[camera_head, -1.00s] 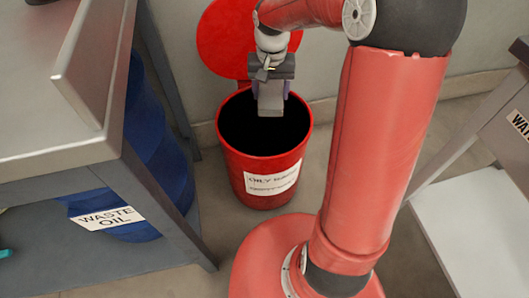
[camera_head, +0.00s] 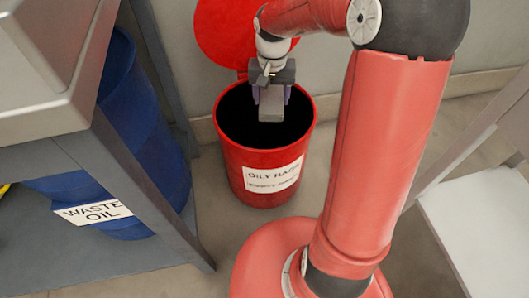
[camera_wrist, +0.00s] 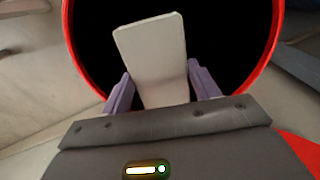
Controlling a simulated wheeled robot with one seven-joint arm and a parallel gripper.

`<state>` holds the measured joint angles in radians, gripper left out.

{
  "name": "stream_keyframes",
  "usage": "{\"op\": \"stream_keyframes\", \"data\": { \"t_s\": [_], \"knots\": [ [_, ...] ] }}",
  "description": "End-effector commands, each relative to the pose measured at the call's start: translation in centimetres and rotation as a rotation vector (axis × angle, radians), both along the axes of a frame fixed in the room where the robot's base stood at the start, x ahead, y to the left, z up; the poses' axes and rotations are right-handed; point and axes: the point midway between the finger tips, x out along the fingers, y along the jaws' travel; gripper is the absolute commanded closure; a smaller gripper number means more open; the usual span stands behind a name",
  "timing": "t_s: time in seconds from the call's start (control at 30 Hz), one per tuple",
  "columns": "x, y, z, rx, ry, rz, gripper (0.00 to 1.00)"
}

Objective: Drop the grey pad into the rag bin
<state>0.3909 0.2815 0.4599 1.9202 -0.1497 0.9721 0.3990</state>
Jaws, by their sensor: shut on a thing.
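The grey pad (camera_head: 271,104) is held in my gripper (camera_head: 271,92), over the open mouth of the rag bin. In the wrist view the pad (camera_wrist: 153,55) is a flat pale slab between the two purple fingers of my gripper (camera_wrist: 160,90), which are shut on it. The rag bin (camera_head: 265,172) is a red round can with a white "OILY RAGS" label and a black interior. Its red lid (camera_head: 225,35) stands open behind it. In the wrist view the bin's red rim (camera_wrist: 72,45) curves around the pad. The bin's bottom is too dark to see.
A blue waste oil drum (camera_head: 140,130) stands left of the bin, under a grey bench (camera_head: 50,80) with a metal leg near the bin. The wall is close behind the bin. A white surface (camera_head: 480,220) stands at the right.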

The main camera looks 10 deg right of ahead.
Motion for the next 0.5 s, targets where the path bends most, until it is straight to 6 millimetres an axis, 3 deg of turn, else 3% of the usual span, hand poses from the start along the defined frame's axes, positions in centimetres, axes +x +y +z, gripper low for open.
{"op": "stream_keyframes", "data": {
  "t_s": [0.03,0.23,0.5],
  "knots": [
    [0.0,0.0,0.03,0.0,0.0,0.0,0.38],
    [-0.01,-0.01,0.03,0.0,0.0,0.0,0.14],
    [0.0,-0.01,0.19,0.0,0.0,0.0,0.14]
  ]
}}
